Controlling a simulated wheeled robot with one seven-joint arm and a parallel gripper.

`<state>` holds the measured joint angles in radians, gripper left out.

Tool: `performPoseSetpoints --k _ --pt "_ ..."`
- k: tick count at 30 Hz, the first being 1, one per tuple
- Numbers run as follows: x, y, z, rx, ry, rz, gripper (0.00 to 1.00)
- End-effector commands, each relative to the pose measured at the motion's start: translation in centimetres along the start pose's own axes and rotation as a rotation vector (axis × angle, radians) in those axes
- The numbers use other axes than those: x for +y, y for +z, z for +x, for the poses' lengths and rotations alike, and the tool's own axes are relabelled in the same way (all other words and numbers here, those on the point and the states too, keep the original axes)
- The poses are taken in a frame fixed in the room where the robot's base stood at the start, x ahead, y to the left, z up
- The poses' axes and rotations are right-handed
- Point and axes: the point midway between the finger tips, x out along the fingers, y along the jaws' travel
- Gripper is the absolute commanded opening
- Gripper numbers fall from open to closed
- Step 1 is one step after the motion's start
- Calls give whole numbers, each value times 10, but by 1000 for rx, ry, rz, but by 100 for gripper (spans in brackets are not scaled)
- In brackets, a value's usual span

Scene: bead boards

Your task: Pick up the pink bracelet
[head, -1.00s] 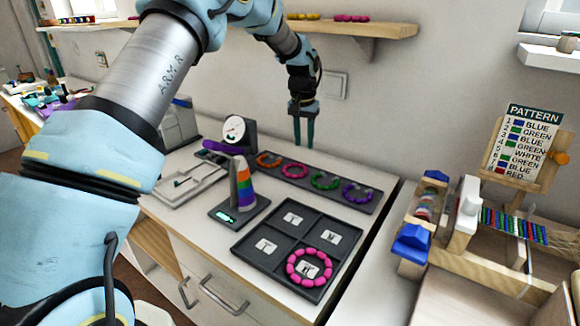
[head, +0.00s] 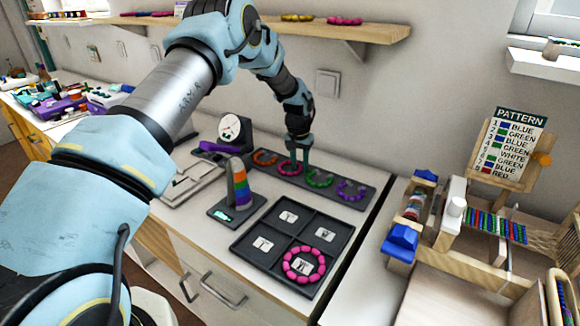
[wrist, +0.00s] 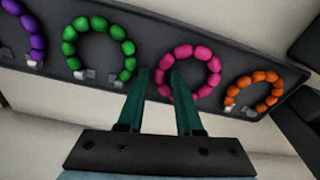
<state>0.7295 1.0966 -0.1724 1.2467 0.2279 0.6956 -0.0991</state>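A pink bracelet (head: 283,172) lies on the long dark tray (head: 330,187), between an orange bracelet (head: 264,157) and a green one (head: 320,178). In the wrist view the pink bracelet (wrist: 218,66) is an open ring of round beads. My gripper (wrist: 160,75) is open; its two green fingers appear either side of the ring's left edge, and I cannot tell whether they touch it. In the head view my gripper (head: 301,166) is low over the tray, beside the pink bracelet. Another pink bracelet (head: 304,249) lies in a compartment of the square tray (head: 245,243).
A purple bracelet (head: 352,189) is at the long tray's right end. A striped cone (head: 240,185) stands left of the square tray. A bead loom (head: 490,225) and a pattern board (head: 513,145) are on the right. A shelf (head: 330,29) hangs above.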

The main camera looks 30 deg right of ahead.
Motion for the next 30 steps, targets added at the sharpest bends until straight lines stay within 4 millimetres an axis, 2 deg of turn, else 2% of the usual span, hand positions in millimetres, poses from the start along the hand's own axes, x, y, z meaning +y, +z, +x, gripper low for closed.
performPoseSetpoints --k 4,13,30 --pt "0 0 0 1 0 0 33" --pt "0 0 0 0 0 0 0" --pt "0 -1 -2 2 0 0 0"
